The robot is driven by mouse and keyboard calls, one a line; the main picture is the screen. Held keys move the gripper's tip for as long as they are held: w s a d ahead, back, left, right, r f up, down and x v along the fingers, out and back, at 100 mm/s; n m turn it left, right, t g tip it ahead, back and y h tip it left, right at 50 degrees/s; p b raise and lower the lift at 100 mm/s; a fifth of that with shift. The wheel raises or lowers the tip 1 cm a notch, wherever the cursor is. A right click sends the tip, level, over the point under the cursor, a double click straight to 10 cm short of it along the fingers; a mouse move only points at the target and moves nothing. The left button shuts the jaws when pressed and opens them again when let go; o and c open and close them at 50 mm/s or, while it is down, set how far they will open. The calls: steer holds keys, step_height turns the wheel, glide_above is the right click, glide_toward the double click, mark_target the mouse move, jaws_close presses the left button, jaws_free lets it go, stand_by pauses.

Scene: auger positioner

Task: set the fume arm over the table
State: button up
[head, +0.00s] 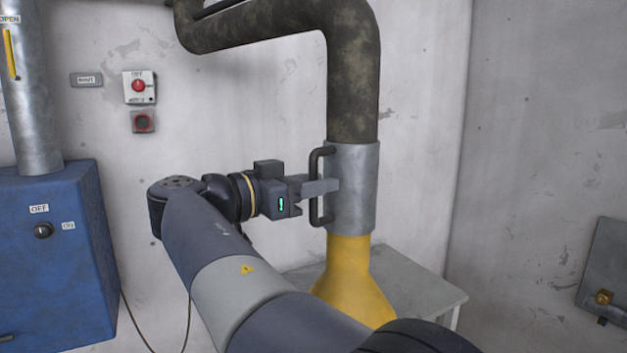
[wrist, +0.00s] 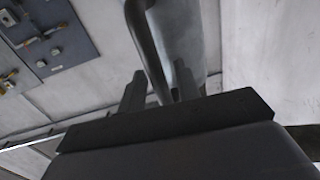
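The fume arm has a dark mottled duct (head: 352,70), a grey metal collar (head: 362,190) and a flared yellow hood (head: 352,280). A black handle (head: 317,190) stands upright on the collar's left side; it also shows in the wrist view (wrist: 145,45). My gripper (head: 318,188) is at the handle. In the wrist view its two fingers (wrist: 160,92) stand apart with the handle bar between them and a gap to the left finger. The grey table (head: 425,290) is behind the hood in the head view; my arm and the hood hide part of it.
A blue cabinet (head: 50,260) with an OFF/ON knob stands at left, with a metal pipe (head: 30,100) above it. A red-knobbed switch box (head: 139,86) is on the back wall. A grey panel with a brass fitting (head: 604,297) is at right.

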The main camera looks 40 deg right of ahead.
jaws_close()
stand_by(0.3)
steer(key=shift+d, duration=0.1)
